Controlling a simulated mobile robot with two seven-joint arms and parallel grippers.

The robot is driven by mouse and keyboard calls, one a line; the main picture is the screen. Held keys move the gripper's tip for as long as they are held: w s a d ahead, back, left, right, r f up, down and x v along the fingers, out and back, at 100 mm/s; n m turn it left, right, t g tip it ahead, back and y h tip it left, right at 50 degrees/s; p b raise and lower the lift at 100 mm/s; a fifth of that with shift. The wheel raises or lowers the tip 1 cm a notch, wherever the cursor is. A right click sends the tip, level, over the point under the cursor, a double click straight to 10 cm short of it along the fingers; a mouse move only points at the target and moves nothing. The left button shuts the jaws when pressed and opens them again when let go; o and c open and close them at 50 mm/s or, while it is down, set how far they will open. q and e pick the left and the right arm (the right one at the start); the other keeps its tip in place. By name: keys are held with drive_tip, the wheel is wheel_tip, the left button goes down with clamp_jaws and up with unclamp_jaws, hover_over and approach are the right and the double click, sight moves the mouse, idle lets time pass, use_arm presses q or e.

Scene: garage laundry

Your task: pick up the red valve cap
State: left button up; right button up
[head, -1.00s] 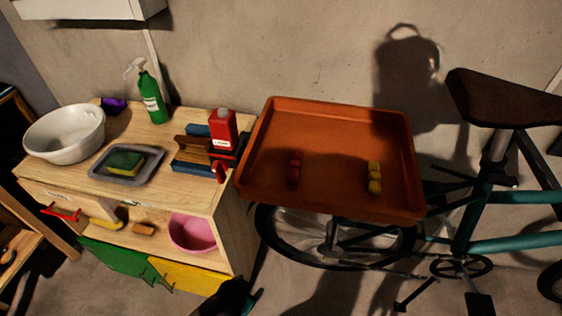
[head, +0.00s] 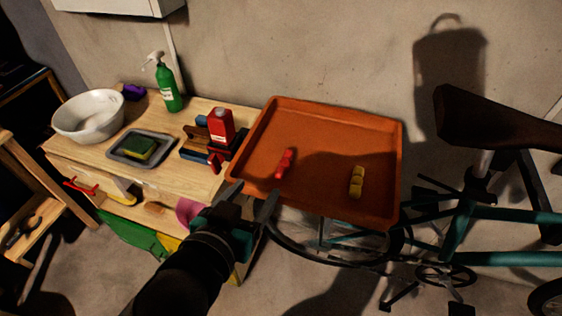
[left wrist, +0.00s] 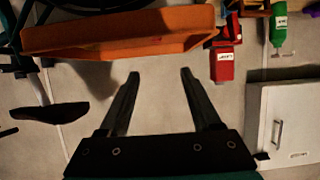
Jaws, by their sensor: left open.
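The red valve cap (head: 285,163) lies in the left half of the orange tray (head: 330,125) in the head view. A similar yellow piece (head: 356,182) lies to its right in the same tray. My left gripper (head: 252,192) is open and empty, in front of the tray's near left corner and apart from the red cap. In the left wrist view the open fingers (left wrist: 160,85) have nothing between them, and the orange tray (left wrist: 120,48) shows beyond them. The red cap cannot be made out clearly there. My right gripper is not in view.
Left of the tray, a wooden bench (head: 190,125) holds a red bottle (head: 221,125), a green spray bottle (head: 168,90), a grey tray with a sponge (head: 140,148) and a white basin (head: 90,118). A bicycle (head: 470,190) stands to the right, partly under the tray.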

use_arm(q)
drive_tip(key=w+f+b, duration=0.2)
drive_tip(key=w+b, duration=0.1)
drive_tip(key=b, duration=0.5)
approach(284, 162)
drive_tip(key=shift+w+d+r, duration=0.1)
drive_tip(key=shift+w+r, duration=0.05)
drive_tip(key=shift+w, duration=1.05)
drive_tip(key=shift+w+d+f, duration=0.2)
drive_tip(key=shift+w+f, duration=0.1)
drive_tip(key=shift+w, duration=0.3)
drive_tip(key=w+f+b, duration=0.1)
drive_tip(key=w+d+f, duration=0.1)
drive_tip(key=w, duration=0.1)
drive_tip(key=shift+d+f+b, duration=0.35)
drive_tip(key=shift+b, duration=0.05)
drive_tip(key=shift+w+d+f, duration=0.1)
drive_tip(key=shift+w, duration=0.3)
drive_tip(key=c, duration=0.5)
clamp_jaws()
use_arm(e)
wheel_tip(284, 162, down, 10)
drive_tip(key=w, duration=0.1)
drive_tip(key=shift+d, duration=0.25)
